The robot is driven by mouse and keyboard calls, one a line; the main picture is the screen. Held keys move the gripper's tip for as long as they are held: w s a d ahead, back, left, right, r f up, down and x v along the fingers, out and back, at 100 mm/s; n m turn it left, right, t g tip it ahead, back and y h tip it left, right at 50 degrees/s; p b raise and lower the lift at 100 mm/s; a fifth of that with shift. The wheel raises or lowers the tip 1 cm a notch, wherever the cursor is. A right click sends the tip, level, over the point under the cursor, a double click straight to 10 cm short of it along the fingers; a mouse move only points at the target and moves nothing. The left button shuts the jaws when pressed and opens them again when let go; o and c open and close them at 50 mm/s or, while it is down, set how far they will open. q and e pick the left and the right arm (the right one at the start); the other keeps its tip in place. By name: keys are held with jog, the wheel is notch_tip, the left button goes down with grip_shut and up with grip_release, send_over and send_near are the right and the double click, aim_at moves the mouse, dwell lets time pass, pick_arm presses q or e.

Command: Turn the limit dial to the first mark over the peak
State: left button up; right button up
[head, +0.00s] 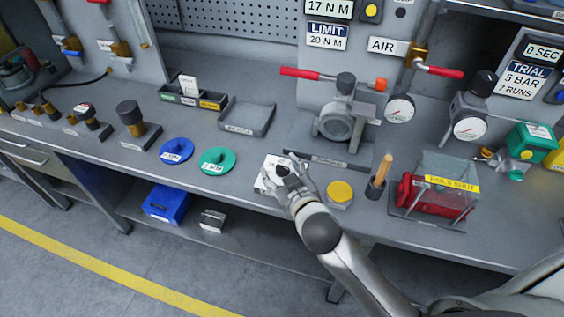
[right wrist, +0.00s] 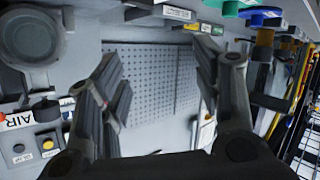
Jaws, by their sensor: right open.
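A white box (head: 264,184) with a dark round part on top, possibly the limit dial, sits at the bench's front edge in the head view. My right gripper (head: 284,172) is over this box and hides much of it. I cannot tell whether the fingers touch it, and no marks are readable. In the right wrist view the right gripper (right wrist: 157,72) has its two fingers wide apart with nothing visible between them. A sign (head: 327,36) reads LIMIT 20 N M, and a display (head: 329,8) above it reads 17 N M. My left gripper is not in view.
The grey valve actuator (head: 335,124) with a red lever stands behind the gripper. A yellow disc (head: 340,191), a cup with a wooden handle (head: 376,189) and a clear HOLD SHUT box (head: 447,184) stand to the right. Blue (head: 176,150) and green (head: 217,161) discs lie left.

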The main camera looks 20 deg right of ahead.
jog(key=w+a+r+n+t+y, duration=0.2)
jog(key=w+a+r+n+y, duration=0.15)
jog(key=a+r+y, duration=0.35)
jog(key=w+a+r+n+t+y, duration=0.2)
jog(key=a+r+n+y, duration=0.1)
jog(key=a+r+n, duration=0.4)
jog(key=s+a+n+g+y, duration=0.5)
jog(key=a+n+g+y, duration=0.2)
jog(key=a+n+g, duration=0.55)
jog(key=n+g+h, duration=0.1)
jog(key=g+h, duration=0.5)
jog(key=h, duration=1.2)
send_near(283, 167)
jog(key=shift+t, duration=0.25)
jog(key=f+p, duration=0.2)
jog(key=f, duration=0.1)
jog(key=f+p, duration=0.1)
jog(key=f, duration=0.3)
jog(key=shift+s+d+f+p, duration=0.1)
jog(key=shift+s+f+p, duration=0.1)
jog(key=shift+f+p, duration=0.2)
jog(key=shift+f, duration=0.45)
